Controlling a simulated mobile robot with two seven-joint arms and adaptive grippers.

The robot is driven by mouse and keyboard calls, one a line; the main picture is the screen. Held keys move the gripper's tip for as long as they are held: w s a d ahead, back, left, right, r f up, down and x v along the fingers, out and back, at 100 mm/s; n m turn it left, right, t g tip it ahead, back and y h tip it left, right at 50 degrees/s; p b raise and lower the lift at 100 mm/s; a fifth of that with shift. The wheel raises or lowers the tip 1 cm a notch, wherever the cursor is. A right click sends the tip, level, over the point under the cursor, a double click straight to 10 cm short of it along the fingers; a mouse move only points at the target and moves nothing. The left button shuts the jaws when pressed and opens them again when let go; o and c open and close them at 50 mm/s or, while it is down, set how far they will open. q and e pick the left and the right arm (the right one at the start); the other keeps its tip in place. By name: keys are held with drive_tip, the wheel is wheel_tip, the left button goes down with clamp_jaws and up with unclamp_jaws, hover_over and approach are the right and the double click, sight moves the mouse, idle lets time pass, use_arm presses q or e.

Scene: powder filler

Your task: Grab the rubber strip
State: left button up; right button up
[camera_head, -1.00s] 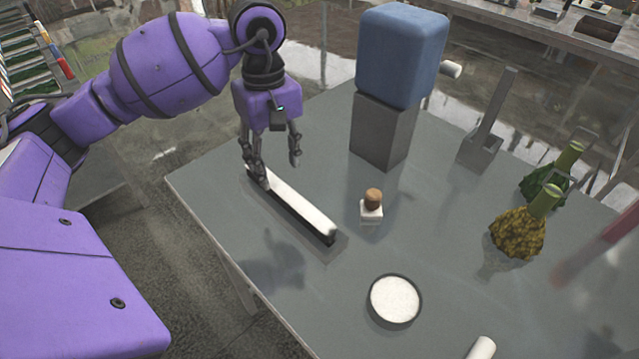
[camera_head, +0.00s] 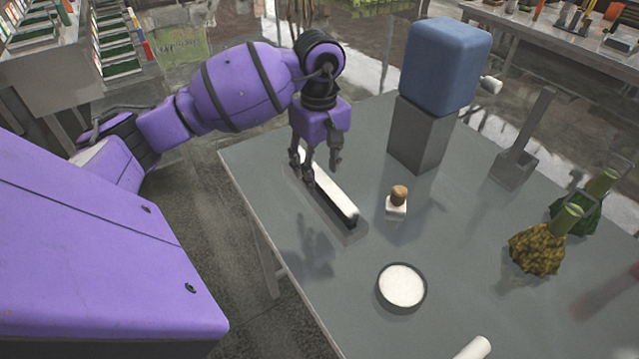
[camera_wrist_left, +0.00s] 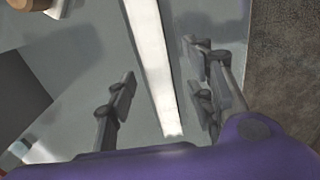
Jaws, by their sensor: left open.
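The rubber strip (camera_head: 335,197) is a long bar, white on top with a dark side. It lies on the grey table (camera_head: 440,270) near the table's left edge. In the left wrist view the strip (camera_wrist_left: 152,62) runs lengthwise between the open fingers. My left gripper (camera_head: 318,176) is open and empty above the far end of the strip, pointing down. Its fingers (camera_wrist_left: 160,95) stand on either side of the strip and apart from it. The head view does not show clearly how high the fingertips are. My right gripper is not in view.
A small white block with a brown knob (camera_head: 397,202) stands right of the strip. A round dish of white powder (camera_head: 402,287) is nearer. A blue box on a grey pedestal (camera_head: 424,135), a grey stand (camera_head: 515,165) and tied sacks (camera_head: 537,250) stand farther right.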

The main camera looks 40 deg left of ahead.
sight(320, 177)
use_arm(q)
drive_tip(key=shift+d+f, duration=0.2)
drive_tip(key=shift+f, duration=1)
drive_tip(key=shift+w+f, duration=0.1)
drive_tip(key=shift+f, duration=0.25)
drive_tip(key=shift+a, duration=0.1)
drive_tip(key=c, duration=0.6)
clamp_jaws()
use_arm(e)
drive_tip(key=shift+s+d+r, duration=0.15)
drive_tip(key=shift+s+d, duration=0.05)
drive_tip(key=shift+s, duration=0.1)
